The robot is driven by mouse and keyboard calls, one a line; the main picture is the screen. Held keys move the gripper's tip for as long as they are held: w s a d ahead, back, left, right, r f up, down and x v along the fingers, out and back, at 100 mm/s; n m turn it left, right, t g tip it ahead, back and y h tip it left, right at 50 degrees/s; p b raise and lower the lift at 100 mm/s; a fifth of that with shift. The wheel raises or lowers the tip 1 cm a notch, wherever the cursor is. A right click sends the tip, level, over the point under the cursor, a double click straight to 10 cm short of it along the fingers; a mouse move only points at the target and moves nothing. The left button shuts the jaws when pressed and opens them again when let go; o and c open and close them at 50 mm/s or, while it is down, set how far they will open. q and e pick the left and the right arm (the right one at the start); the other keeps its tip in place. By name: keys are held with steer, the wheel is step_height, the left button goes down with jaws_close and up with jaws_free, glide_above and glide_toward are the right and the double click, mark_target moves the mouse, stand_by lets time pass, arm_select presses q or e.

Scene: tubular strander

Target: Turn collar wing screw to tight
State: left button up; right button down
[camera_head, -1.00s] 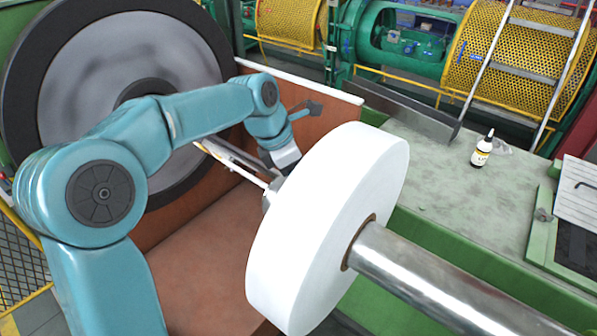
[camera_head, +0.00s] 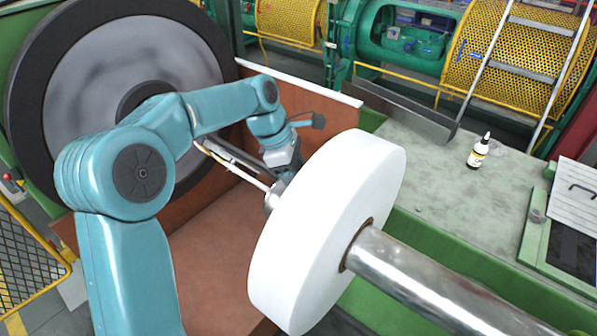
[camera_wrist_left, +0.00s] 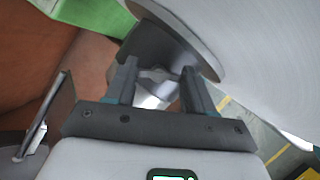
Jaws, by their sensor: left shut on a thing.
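My left arm comes in from the left, and its gripper (camera_head: 281,178) is behind the white disc, partly hidden in the head view. In the left wrist view my left gripper (camera_wrist_left: 158,78) has a finger on each side of a small shiny metal piece, which looks like the wing screw (camera_wrist_left: 157,86), and is shut on it. The screw sits against the dark grey collar (camera_wrist_left: 166,48). The collar (camera_head: 271,199) shows only as a small grey edge behind the disc in the head view. The screw's exact angle is hard to tell. My right gripper is in neither view.
The large white disc (camera_head: 330,225) on a steel shaft (camera_head: 430,285) stands close by the gripper. A thin rod (camera_head: 235,167) runs to the collar. A big dark-rimmed wheel (camera_head: 75,95) is at left. A bottle (camera_head: 478,153) stands on the green bench (camera_head: 430,190).

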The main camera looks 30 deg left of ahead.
arm_select(q)
steer(key=m+g, duration=0.1)
steer(key=m, duration=0.1)
steer(key=m+g, duration=0.1)
steer(key=m, duration=0.2)
steer(key=shift+w+m, duration=0.1)
steer(key=shift+m, duration=0.2)
stand_by(0.4)
steer(key=o, duration=1)
steer(key=shift+h, duration=0.3)
steer(key=shift+o, duration=0.2)
steer(key=shift+r, duration=0.1)
steer(key=v, duration=0.7)
steer(key=shift+r, duration=0.2)
steer(key=shift+a, duration=0.1)
